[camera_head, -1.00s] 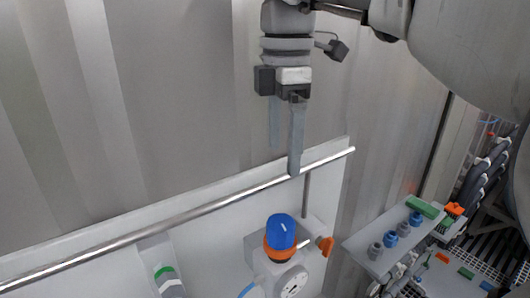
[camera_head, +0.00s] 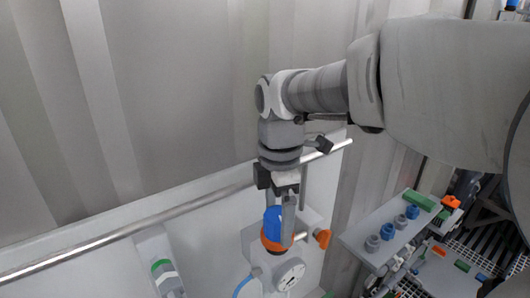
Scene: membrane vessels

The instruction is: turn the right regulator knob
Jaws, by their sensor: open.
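The blue regulator knob (camera_head: 271,220) with an orange collar (camera_head: 268,244) stands on a regulator on the white panel, low in the middle of the view. My gripper (camera_head: 280,226) points down over the knob. One finger hangs in front of the knob's right side, and the other finger is mostly hidden behind the knob. The jaws are open, with the knob at or between the fingers; I cannot tell whether they touch it. A round gauge (camera_head: 290,275) sits just below the knob.
A metal rail (camera_head: 150,222) runs across the panel behind my gripper. An orange valve handle (camera_head: 322,238) sticks out right of the knob. A green-banded fitting (camera_head: 161,266) is at left. A shelf (camera_head: 357,236) with blue and grey parts stands at right.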

